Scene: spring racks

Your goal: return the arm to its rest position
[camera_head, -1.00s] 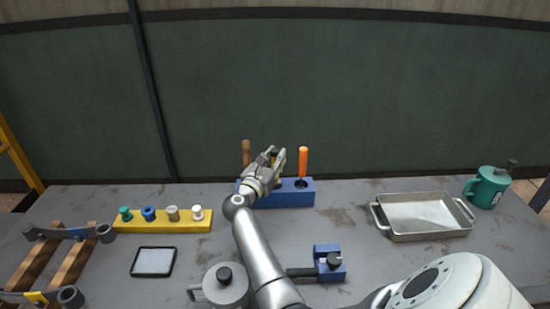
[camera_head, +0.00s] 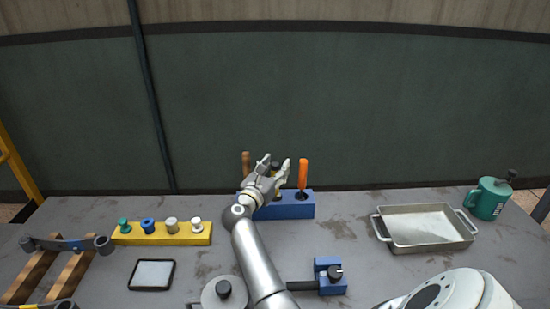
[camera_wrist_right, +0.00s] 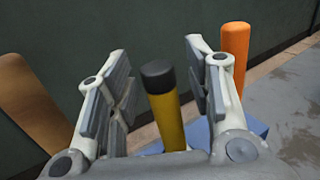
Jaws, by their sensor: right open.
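My right gripper (camera_head: 275,168) is open over the blue tool block (camera_head: 290,210) at the back of the table. In the right wrist view the gripper (camera_wrist_right: 157,80) has its two fingers on either side of a yellow handle with a black cap (camera_wrist_right: 168,115), with gaps on both sides. The handle stands upright in the block and is mostly hidden in the head view. My right arm (camera_head: 258,262) reaches forward across the table. My left gripper is not in view.
An orange handle (camera_head: 303,173) stands close right of the gripper, a brown handle (camera_head: 246,163) close left. A yellow rack (camera_head: 160,239) with several spools is left. A metal tray (camera_head: 420,246) and green can (camera_head: 488,201) are right. A blue clamp (camera_head: 331,284) lies near the arm.

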